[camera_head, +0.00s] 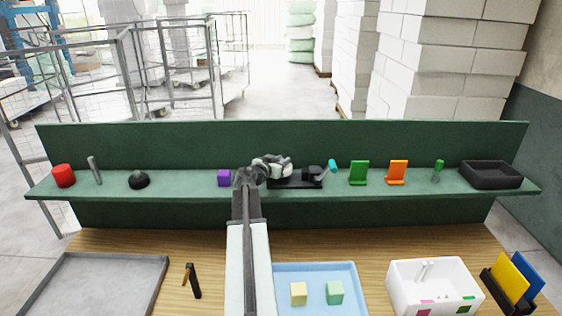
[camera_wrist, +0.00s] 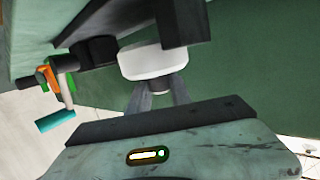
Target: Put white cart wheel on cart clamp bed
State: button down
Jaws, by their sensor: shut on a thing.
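The white cart wheel (camera_wrist: 150,62) is a pale disc held at the tips of my gripper (camera_wrist: 158,94) in the wrist view. In the head view my gripper (camera_head: 272,166) is over the left part of the cart clamp (camera_head: 295,184), and the wheel is hard to tell from the gripper. The clamp has a dark bed, a black jaw (camera_wrist: 98,50) and a teal handle (camera_wrist: 55,121). The wheel is close to this jaw and to a dark block (camera_wrist: 185,22). I cannot tell whether the wheel touches the bed.
The clamp stands on a green shelf (camera_head: 195,188). A black tray (camera_head: 491,175) is at the right end. A blue tray (camera_head: 315,268) is below.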

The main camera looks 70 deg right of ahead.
jog(key=shift+f+b, duration=0.65)
jog(key=shift+f, duration=0.55)
jog(key=shift+f+b, duration=0.55)
jog(key=c, duration=1.1)
grip_release()
jog(key=shift+r, duration=0.1)
jog(key=p+v, duration=0.1)
jog(key=v, duration=0.7)
jog(key=shift+s+p, duration=0.2)
jog(key=shift+p, duration=0.15)
